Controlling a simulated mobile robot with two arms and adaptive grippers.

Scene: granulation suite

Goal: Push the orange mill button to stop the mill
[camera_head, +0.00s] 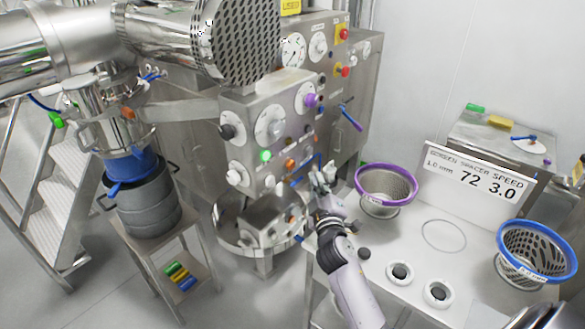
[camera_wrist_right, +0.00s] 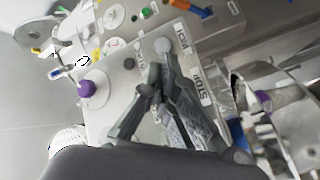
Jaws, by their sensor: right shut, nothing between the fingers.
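The grey control panel (camera_head: 272,135) carries an orange button (camera_head: 290,163) to the right of a lit green button (camera_head: 265,155). My right gripper (camera_head: 322,172) is shut and empty, to the lower right of the orange button, in front of the machine. In the right wrist view, the gripper's fingers (camera_wrist_right: 160,70) point at a panel beside a label reading STOP (camera_wrist_right: 201,88). I cannot tell whether the fingertips touch the panel. The orange button cannot be made out in the wrist view; the fingers may cover it. My left gripper is not in view.
A purple-rimmed screen basket (camera_head: 387,168) stands on the white table just right of my right gripper. A blue-rimmed basket (camera_head: 538,226) and a sign (camera_head: 474,179) are farther right. A purple knob (camera_wrist_right: 88,88) sticks out of the panel.

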